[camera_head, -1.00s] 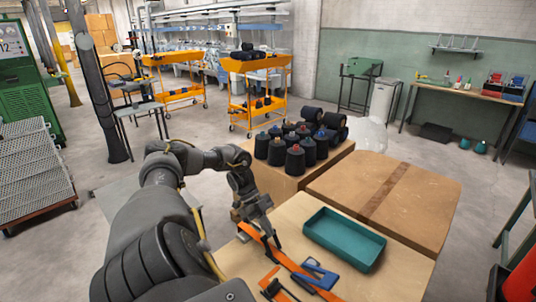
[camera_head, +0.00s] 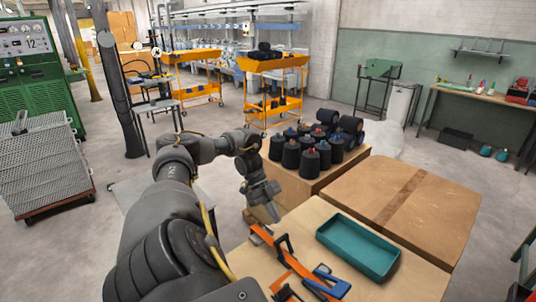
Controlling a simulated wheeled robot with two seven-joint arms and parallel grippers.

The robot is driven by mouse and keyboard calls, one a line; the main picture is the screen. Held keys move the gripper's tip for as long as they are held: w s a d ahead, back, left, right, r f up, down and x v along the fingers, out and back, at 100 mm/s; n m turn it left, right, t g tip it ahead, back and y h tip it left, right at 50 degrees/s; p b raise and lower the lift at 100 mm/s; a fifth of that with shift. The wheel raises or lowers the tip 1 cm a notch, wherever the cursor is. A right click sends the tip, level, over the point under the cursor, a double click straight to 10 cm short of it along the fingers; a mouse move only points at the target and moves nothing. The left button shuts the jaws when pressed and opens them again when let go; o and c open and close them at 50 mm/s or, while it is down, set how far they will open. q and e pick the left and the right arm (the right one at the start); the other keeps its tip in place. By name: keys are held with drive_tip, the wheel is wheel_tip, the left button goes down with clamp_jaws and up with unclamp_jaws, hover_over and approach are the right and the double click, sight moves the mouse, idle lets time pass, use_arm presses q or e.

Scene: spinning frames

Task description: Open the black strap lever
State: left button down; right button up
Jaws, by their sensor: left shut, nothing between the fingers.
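An orange strap (camera_head: 290,262) lies along the left part of the wooden tabletop. A black lever-like piece (camera_head: 284,243) stands up from the strap near its far end; how far it is open I cannot tell. A second black part (camera_head: 286,293) is at the strap's near end, cut by the bottom edge. My left gripper (camera_head: 274,213) is shut and empty, pointing down just beyond the strap's far end, apart from the black piece. My right gripper is not in view.
A blue tool-like piece (camera_head: 326,284) lies beside the strap. A teal tray (camera_head: 357,248) sits to the right. A large cardboard box (camera_head: 435,215) and a box carrying several dark yarn spools (camera_head: 310,160) stand beyond. Bare tabletop shows near the front right.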

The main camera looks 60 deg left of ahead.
use_arm(q)
drive_tip(key=shift+s+a+r+p, duration=0.2)
drive_tip(key=shift+a+r+p, duration=0.25)
drive_tip(key=shift+a, duration=0.2)
drive_tip(key=shift+s+a+r+p, duration=0.15)
drive_tip(key=shift+a+r+p, duration=0.25)
drive_tip(key=shift+a, duration=0.2)
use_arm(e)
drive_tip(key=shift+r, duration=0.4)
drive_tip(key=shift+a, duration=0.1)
